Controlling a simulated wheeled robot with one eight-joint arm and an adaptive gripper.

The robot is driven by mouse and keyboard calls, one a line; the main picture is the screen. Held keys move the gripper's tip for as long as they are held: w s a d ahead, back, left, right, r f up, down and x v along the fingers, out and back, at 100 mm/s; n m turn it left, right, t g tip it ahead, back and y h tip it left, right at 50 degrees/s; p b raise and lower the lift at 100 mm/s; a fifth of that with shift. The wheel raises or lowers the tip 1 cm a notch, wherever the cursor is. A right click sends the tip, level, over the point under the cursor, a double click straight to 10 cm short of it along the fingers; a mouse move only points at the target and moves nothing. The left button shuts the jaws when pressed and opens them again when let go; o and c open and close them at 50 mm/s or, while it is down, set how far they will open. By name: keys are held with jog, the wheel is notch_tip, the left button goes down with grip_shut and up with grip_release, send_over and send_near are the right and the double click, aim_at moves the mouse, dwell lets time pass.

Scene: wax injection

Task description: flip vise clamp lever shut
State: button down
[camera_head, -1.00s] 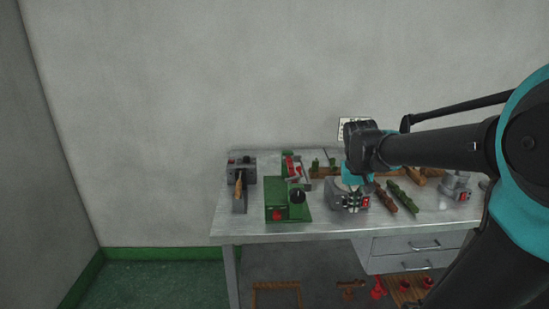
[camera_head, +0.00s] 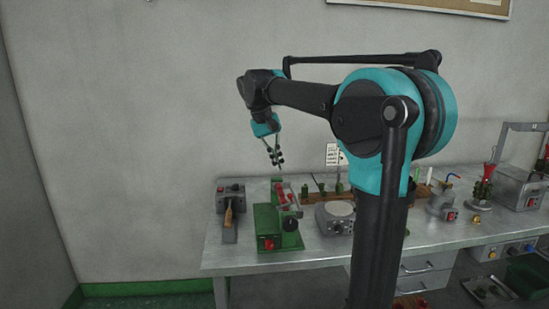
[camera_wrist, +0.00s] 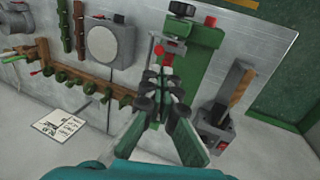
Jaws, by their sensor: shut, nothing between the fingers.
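The green vise (camera_head: 268,228) stands on the metal bench, with a black round knob, a red button at its front and a red part with a pale clamp frame (camera_head: 287,197) at its rear. It also shows at the top of the wrist view (camera_wrist: 203,45). I cannot make out the clamp lever clearly or tell its position. My gripper (camera_head: 276,162) points down above the vise's rear and is apart from it. In the wrist view my closed fingers (camera_wrist: 168,76) hold nothing and hide part of the vise.
A grey unit with a wooden handle (camera_head: 229,218) stands left of the vise. A grey device with a round pale plate (camera_head: 338,210) stands right of it. A wooden rack (camera_head: 317,198) with green tools lies behind. The space above the bench's left part is free.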

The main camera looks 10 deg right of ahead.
aim_at(289, 194)
jog(key=x, duration=0.9)
jog(key=shift+d+f, duration=0.1)
jog(key=shift+f, duration=0.05)
jog(key=shift+d+f+y, duration=0.2)
jog(key=shift+d+y, duration=0.25)
jog(key=shift+y, duration=0.15)
jog(key=shift+d+f+y, duration=0.2)
jog(key=shift+d+y, duration=0.25)
jog(key=shift+y, duration=0.15)
jog(key=shift+d+f, duration=0.3)
jog(key=shift+d, duration=0.05)
jog(key=shift+a, duration=0.15)
